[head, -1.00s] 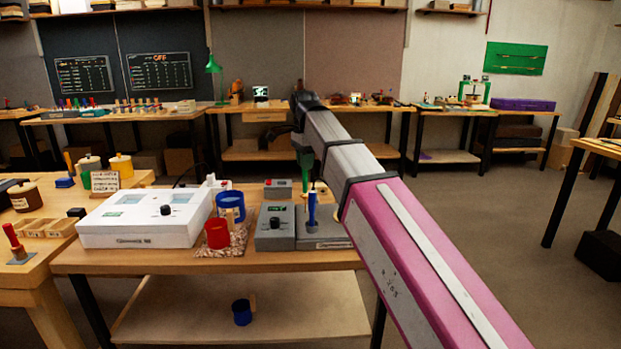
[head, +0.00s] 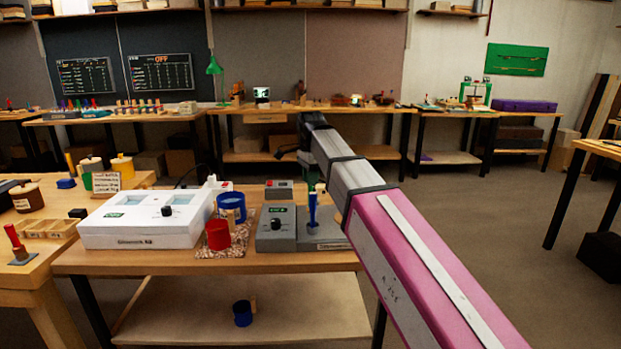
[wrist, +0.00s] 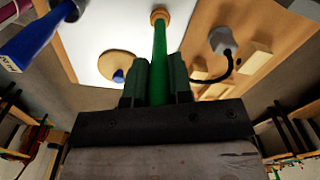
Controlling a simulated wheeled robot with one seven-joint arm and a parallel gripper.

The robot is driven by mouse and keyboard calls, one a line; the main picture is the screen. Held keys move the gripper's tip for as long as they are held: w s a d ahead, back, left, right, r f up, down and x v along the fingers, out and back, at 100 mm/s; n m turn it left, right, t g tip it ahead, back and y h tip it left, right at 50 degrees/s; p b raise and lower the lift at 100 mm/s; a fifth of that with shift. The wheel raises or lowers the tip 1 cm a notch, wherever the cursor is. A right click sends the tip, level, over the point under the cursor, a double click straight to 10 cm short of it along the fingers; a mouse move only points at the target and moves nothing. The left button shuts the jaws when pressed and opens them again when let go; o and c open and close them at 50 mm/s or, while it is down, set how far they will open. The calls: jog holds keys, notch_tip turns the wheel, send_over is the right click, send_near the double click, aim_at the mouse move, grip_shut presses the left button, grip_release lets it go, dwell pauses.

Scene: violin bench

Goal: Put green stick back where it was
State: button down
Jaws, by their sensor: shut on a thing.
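My gripper (wrist: 160,88) is shut on the green stick (wrist: 160,58) in the wrist view. The stick stands out past the dark green fingers and ends in a tan, ring-like tip. In the head view my arm covers most of the gripper, and the stick cannot be made out clearly. A blue stick (head: 312,209) stands upright at the grey stand (head: 330,240), left of my arm. A blue stick-like thing (wrist: 38,38) also shows at the left of the wrist view, close to the camera.
The bench (head: 180,264) also holds a white device (head: 140,225), a red cup (head: 218,235), a blue mug (head: 232,203) and a grey dial box (head: 275,230). Another blue mug (head: 242,312) is on the lower shelf. Open floor lies to the right.

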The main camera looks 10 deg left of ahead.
jog(key=c, duration=1)
grip_release()
notch_tip(320, 180, up, 12)
jog(key=shift+r, duration=0.1)
